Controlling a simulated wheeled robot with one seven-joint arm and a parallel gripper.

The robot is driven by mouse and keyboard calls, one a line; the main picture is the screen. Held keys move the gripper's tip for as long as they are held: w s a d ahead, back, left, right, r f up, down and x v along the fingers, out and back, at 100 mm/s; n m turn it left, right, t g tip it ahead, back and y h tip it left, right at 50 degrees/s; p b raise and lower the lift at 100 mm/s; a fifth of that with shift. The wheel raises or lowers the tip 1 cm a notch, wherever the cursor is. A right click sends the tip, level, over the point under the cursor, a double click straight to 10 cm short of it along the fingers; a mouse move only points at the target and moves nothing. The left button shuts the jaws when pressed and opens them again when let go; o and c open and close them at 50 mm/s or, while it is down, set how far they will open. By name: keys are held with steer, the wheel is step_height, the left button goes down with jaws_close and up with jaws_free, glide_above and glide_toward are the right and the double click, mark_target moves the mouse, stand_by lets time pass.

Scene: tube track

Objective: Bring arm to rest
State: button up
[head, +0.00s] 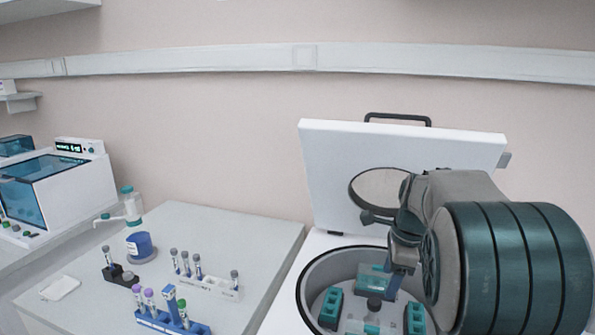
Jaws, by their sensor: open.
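My arm comes in from the right and hangs over the open centrifuge (308,290). My gripper (388,283) points down into its bowl and is open. Its fingertips are partly hard to make out against the rotor. Teal tube holders (331,308) sit around the rotor. The raised white lid (335,165) stands behind my arm, which hides part of it and the bowl's right side.
On the bench (255,235) to the left stand a white rack (215,288) with several tubes, a blue rack (172,322) with tubes, a small black rack (118,274) and a dispenser bottle (140,246). A white machine with blue window (60,185) stands far left.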

steer(key=s+a+f+n+t, duration=0.1)
steer(key=s+a+n, duration=0.2)
steer(key=s+n, duration=0.7)
steer(key=s+a+f+n+t+h, duration=0.1)
steer(key=s+a+n, duration=0.2)
steer(key=s+n, duration=0.7)
steer(key=s, duration=0.3)
steer(key=shift+s+n+h, duration=0.25)
steer(key=shift+n+h, duration=0.05)
